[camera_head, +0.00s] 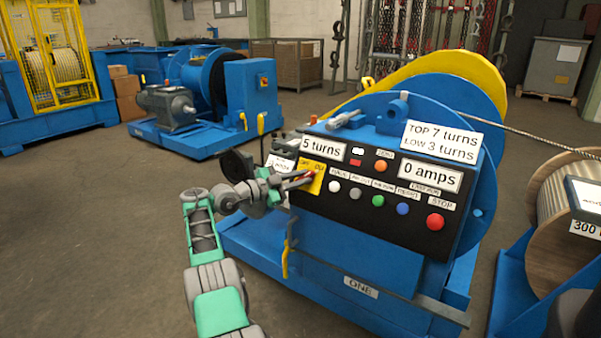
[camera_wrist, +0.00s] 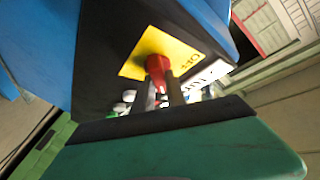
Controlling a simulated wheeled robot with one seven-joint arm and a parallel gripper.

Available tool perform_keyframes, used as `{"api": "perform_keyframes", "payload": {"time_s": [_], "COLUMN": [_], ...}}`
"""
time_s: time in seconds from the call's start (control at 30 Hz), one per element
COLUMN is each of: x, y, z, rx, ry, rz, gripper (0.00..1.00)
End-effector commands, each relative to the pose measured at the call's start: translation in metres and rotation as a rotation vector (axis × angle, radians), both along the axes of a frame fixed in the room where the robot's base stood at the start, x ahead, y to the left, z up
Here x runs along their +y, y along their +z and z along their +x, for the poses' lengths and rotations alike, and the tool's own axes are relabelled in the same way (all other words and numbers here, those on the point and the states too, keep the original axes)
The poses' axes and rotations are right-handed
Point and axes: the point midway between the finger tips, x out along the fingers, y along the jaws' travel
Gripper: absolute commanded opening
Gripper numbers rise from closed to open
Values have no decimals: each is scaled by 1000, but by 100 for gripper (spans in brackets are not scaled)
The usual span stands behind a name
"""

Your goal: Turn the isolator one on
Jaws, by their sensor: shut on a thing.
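The isolator is a red rotary handle (camera_wrist: 156,68) on a yellow plate (camera_head: 313,182) at the left end of the black control panel (camera_head: 385,213). The plate also shows in the wrist view (camera_wrist: 183,56), with lettering at its right edge. The panel belongs to the blue winch marked ONE (camera_head: 361,287). My gripper (camera_head: 308,176) reaches in from the left to the plate. In the wrist view its dark fingers (camera_wrist: 163,84) are closed on the red handle. The fingers hide part of the handle, so its exact angle is hard to read.
Coloured buttons sit right of the plate, including a red STOP button (camera_head: 435,222). Displays read "5 turns" (camera_head: 323,147) and "0 amps" (camera_head: 430,174). A yellow lever (camera_head: 285,258) hangs below the panel. A cable reel (camera_head: 565,190) stands at right. Floor at left is clear.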

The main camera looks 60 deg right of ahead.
Motion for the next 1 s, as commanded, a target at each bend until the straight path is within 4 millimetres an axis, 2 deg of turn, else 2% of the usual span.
{"api": "perform_keyframes", "payload": {"time_s": [0.6, 0.63, 0.87, 1.0], "x": [-1, -1, 0, 0], "y": [0, 0, 0, 0], "z": [-1, -1, 0, 1], "rx": [-31, -31, -30, -30], "ry": [-18, -18, -15, -14], "rz": [-6, -6, -5, -6], "gripper": [0, 18, 37, 38]}}
